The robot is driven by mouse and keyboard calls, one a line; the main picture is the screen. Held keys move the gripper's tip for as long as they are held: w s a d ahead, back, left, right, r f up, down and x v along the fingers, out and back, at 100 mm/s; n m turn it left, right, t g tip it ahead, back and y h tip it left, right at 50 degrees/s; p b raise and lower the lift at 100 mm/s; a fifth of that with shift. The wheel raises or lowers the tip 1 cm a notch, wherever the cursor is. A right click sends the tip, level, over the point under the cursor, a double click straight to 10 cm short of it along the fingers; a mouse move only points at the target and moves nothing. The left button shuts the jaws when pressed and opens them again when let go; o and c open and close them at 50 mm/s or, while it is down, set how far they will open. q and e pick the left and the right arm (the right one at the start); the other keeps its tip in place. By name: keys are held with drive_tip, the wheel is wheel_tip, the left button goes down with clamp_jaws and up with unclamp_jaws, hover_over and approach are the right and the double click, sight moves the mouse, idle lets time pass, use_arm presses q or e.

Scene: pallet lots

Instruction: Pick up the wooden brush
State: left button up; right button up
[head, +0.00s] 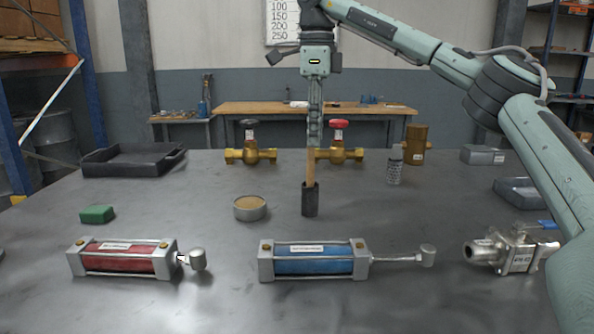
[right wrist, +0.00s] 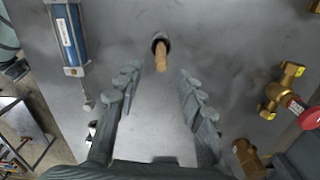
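The wooden brush (head: 310,168) stands upright near the middle of the dark table, its light wooden handle rising from a dark cylinder (head: 310,201). I cannot tell whether the cylinder is a holder or part of the brush. My right gripper (head: 314,142) points down just above the handle, partly covering its top. In the right wrist view the gripper (right wrist: 158,76) is open and empty, and the handle (right wrist: 161,58) lies near the middle, at the level between the fingertips. My left gripper is not in view.
A round tin (head: 250,208) stands left of the brush. A blue cylinder (head: 313,260) and a red cylinder (head: 122,258) lie in front. A black tray (head: 133,160) is at the back left.

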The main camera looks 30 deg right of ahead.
sight(311, 165)
drive_tip(key=f, duration=0.7)
drive_tip(key=shift+w+a+f, duration=0.25)
drive_tip(key=shift+a+f, duration=0.05)
drive_tip(key=shift+f, duration=0.05)
drive_tip(key=shift+c, duration=0.3)
clamp_jaws()
